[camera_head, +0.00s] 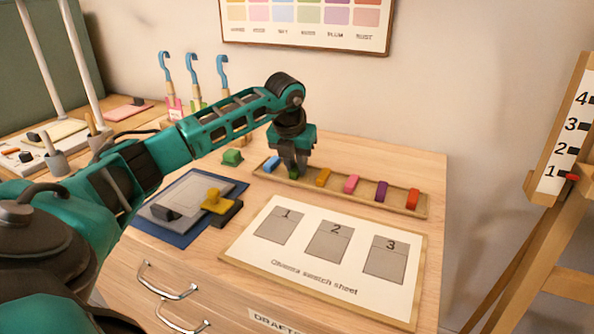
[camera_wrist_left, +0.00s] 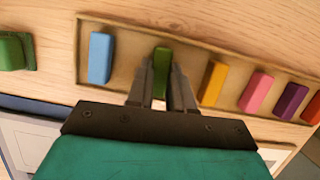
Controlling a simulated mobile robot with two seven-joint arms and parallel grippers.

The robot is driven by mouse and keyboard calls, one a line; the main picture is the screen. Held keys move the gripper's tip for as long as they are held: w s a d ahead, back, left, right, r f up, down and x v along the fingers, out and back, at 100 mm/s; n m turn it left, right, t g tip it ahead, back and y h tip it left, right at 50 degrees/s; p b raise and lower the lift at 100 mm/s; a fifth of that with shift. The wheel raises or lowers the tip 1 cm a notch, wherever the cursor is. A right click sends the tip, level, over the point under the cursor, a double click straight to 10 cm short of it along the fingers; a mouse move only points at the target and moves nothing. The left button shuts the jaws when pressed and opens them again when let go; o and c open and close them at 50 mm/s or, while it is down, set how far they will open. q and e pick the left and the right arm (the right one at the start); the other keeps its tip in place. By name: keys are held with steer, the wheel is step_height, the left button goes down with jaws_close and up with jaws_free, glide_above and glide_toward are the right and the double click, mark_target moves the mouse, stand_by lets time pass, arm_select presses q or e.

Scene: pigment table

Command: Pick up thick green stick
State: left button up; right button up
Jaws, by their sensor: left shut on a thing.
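In the head view my left gripper (camera_head: 294,170) points down into the tray, and only a small part of the green stick (camera_head: 293,174) shows beneath the fingers. The stick's lower end is hidden. My right gripper is not in view.
A numbered swatch sheet (camera_head: 318,285) lies in front. A blue mat (camera_head: 170,236) with a yellow-knobbed tool (camera_head: 217,202) lies front left.

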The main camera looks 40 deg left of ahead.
mark_target(296, 168)
arm_select(q)
jaws_close()
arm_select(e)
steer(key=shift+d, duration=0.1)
arm_select(q)
steer(key=shift+r, duration=0.15)
step_height(296, 168, up, 20)
steer(key=p, duration=0.3)
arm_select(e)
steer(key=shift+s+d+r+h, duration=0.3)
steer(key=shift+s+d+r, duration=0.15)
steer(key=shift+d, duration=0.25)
arm_select(q)
steer(key=shift+o, duration=0.6)
jaws_free()
steer(key=c, duration=0.3)
steer(key=shift+d+f, duration=0.1)
steer(key=shift+f, duration=0.1)
jaws_close()
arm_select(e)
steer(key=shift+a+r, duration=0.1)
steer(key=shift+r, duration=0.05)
